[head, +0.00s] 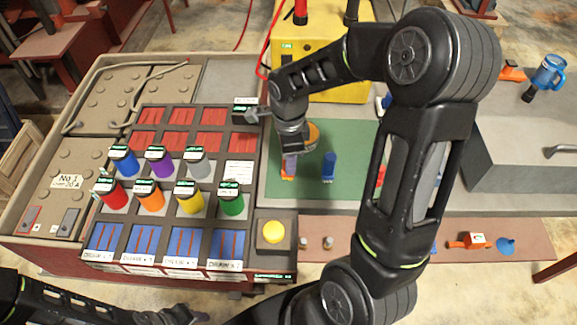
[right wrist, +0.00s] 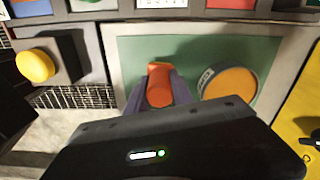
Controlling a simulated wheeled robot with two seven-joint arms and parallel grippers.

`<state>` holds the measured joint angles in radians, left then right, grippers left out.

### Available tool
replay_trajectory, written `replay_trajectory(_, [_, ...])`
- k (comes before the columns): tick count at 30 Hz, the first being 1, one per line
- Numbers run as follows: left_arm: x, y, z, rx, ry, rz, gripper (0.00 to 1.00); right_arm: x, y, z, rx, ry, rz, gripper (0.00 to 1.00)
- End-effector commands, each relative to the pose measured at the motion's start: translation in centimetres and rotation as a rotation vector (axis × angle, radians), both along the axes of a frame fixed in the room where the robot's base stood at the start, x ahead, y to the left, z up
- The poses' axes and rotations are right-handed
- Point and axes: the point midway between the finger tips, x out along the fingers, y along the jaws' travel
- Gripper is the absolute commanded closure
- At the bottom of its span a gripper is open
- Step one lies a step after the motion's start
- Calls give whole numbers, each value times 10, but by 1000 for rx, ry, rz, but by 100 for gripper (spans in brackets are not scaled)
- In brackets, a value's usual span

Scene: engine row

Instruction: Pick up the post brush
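A small orange-red piece (head: 287,173), which looks like the post brush though I cannot be sure, is on the green mat (head: 350,145). It also shows in the right wrist view (right wrist: 159,85). My right gripper (head: 289,160) points down over it, with one finger on each side. The fingers are very close to its sides, but I cannot tell whether they grip it or whether it is off the mat. My left gripper (head: 182,316) is low at the bottom edge, dark and partly cut off; its opening is unclear.
A round orange-faced thing (right wrist: 230,88) lies right beside the right gripper. A blue upright piece (head: 329,166) stands on the mat. To the left is a rack with several coloured cylinders (head: 150,197) and a yellow button (head: 273,232). A yellow box (head: 335,50) stands behind.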

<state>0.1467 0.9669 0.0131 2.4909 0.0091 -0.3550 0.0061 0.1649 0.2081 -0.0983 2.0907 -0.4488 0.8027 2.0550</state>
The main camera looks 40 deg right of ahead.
Motion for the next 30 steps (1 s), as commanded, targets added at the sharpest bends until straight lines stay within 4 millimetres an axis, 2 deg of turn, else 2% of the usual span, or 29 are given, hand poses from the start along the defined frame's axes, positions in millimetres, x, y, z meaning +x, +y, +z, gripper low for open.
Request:
replay_trajectory(1, [0, 0, 0, 0, 0, 0, 64, 0, 0, 0, 0, 0, 0, 78])
replay_trajectory(9, [0, 0, 0, 0, 0, 0, 64, 0, 0, 0, 0, 0, 0, 100])
replay_trajectory(23, [0, 0, -1, 0, 0, 0, 64, 1, 0, 3, 0, -3, 0, 100])
replay_trajectory(26, [0, 0, -3, -1, -1, 0, 64, 1, 0, 12, -2, -5, 0, 100])
replay_trajectory(30, [1, 0, -6, -2, -3, 0, 64, 2, 0, 35, -1, -7, 0, 100])
